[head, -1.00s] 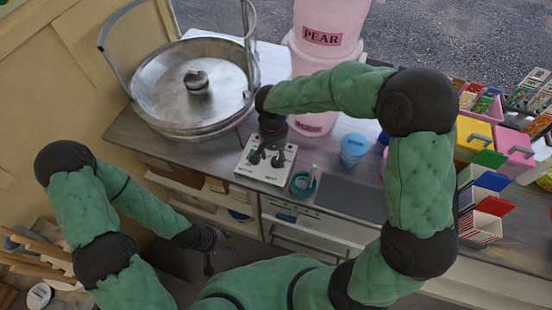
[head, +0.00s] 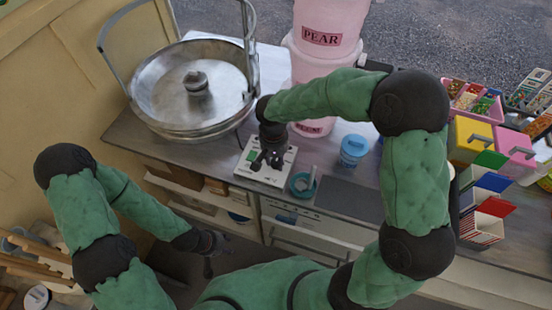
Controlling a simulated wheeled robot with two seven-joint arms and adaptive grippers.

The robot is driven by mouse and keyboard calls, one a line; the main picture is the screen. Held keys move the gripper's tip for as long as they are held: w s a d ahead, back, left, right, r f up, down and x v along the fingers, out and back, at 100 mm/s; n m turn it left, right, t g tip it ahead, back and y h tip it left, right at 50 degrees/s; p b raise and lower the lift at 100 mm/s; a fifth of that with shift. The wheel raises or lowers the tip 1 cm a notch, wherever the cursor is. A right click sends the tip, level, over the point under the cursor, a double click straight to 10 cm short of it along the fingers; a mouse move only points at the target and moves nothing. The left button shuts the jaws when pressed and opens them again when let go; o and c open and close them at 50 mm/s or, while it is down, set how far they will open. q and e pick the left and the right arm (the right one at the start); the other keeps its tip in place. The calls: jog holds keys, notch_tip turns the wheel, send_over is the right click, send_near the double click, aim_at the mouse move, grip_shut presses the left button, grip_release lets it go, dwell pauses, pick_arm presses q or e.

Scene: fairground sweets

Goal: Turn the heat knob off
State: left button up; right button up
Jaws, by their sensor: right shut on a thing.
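A white control box (head: 246,171) with a green switch (head: 253,155) sits on the counter, in front of the candy-floss machine's metal bowl (head: 228,82). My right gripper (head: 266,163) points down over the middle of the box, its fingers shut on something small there. The heat knob is hidden by the fingers, so I cannot see its setting. My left gripper (head: 209,266) hangs low in front of the counter, away from the box; its fingers are too small and dark to tell open from shut.
A teal ring-shaped holder (head: 302,185) stands right beside the box. A dark mat (head: 350,201) lies to the right. Boxes of sweets (head: 470,139) fill the right end.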

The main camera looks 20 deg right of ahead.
aim_at(275, 163)
jog(key=n+p, duration=0.2)
jog(key=n, duration=0.4)
jog(key=shift+r+p, duration=0.1)
jog(key=shift+p, duration=0.2)
jog(key=n+p, duration=0.2)
jog(key=n, duration=0.3)
jog(key=shift+n+t, duration=0.3)
jog(key=shift+n, duration=0.1)
jog(key=o, duration=1.2)
jog(key=shift+c, duration=0.2)
notch_tip(275, 163, up, 12)
jog(key=shift+s+a, duration=0.25)
